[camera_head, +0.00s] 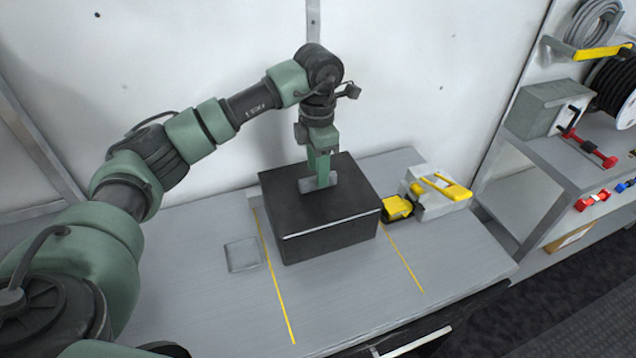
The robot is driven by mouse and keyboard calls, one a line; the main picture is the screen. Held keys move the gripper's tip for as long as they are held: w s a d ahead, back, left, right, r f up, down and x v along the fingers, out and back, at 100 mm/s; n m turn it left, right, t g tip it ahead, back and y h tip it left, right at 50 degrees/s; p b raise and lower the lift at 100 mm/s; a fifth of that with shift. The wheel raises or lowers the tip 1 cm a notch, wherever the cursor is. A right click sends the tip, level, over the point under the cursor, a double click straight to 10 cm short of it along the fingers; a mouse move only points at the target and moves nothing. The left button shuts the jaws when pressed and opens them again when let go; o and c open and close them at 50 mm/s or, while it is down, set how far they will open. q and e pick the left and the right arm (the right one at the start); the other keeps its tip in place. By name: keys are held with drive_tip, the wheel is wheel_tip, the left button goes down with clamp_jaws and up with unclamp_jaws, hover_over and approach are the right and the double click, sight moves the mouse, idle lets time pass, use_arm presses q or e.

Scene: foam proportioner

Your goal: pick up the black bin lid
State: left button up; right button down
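The black bin lid (348,190) lies flat on top of the black bin (335,236), which stands on the grey workbench between two yellow lines. A small light-grey plate, perhaps the lid's handle, shows at the middle of the lid. My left gripper (319,178) points straight down over the middle of the lid, its green fingers at this grey part. I cannot tell whether they touch or grip it. The finger gap is hard to make out from this angle. My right gripper is not in view.
A grey and yellow device (436,194) stands right of the bin. A flat grey plate (242,255) lies on the workbench (215,310) left of it. The white wall is close behind. A shelf (560,165) with tools and a hose reel stands at right.

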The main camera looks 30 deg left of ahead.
use_arm(q)
drive_tip(key=shift+f, duration=0.7)
clamp_jaws()
idle(0.9)
